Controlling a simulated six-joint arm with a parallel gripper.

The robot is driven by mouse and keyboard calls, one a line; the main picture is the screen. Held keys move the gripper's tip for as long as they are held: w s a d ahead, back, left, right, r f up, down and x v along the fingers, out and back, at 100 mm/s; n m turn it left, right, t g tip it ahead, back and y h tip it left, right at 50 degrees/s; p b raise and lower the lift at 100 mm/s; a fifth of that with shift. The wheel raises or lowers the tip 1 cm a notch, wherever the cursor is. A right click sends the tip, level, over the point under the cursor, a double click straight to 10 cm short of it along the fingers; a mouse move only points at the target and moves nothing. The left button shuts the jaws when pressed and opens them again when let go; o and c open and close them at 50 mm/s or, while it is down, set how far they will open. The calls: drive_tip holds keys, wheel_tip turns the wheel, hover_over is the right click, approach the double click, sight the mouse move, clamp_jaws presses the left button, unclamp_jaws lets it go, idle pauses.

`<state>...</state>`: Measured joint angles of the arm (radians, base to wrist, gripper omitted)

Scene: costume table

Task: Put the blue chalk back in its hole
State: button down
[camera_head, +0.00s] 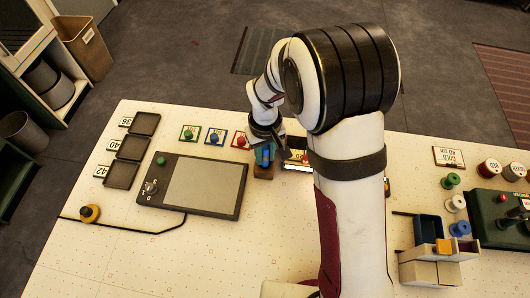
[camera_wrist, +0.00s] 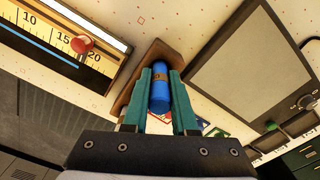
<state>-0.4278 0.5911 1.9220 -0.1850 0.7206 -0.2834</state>
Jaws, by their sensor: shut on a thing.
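The blue chalk (camera_wrist: 160,92) is a short cylinder with a tan band. It sits between the two teal fingers of my gripper (camera_wrist: 161,84), which is shut on it. The brown wooden block (camera_wrist: 172,54) lies just beyond the fingertips, partly covered by fingers and chalk. In the head view the block (camera_head: 263,172) stands right of the dark tablet, with my gripper (camera_head: 265,155) directly over it. The hole is hidden, and I cannot tell whether the chalk's far end is in it.
The grey-screened tablet (camera_head: 205,182) lies close on the left. A gauge with a numbered scale and red knob (camera_wrist: 82,44) is close on the other side. Coloured button cards (camera_head: 214,137) lie behind the tablet.

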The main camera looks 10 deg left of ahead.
sight(265, 148)
drive_tip(key=shift+f, duration=0.5)
idle(0.3)
drive_tip(key=c, duration=0.6)
unclamp_jaws()
drive_tip(key=shift+r, duration=0.1)
drive_tip(key=shift+r, duration=3.45)
drive_tip(key=s+d+r+m, duration=0.7)
drive_tip(key=s+d+r, duration=0.2)
drive_tip(key=s+d, duration=0.15)
drive_tip(key=s+m, duration=0.1)
drive_tip(key=s, duration=0.2)
drive_tip(key=s+d+m+y, duration=0.1)
drive_tip(key=s+m, duration=0.1)
drive_tip(key=s, duration=0.2)
drive_tip(key=s+d+r+m, duration=0.1)
drive_tip(key=s, duration=0.3)
drive_tip(key=shift+s+m+y, duration=0.25)
drive_tip(key=shift+m+y, duration=0.05)
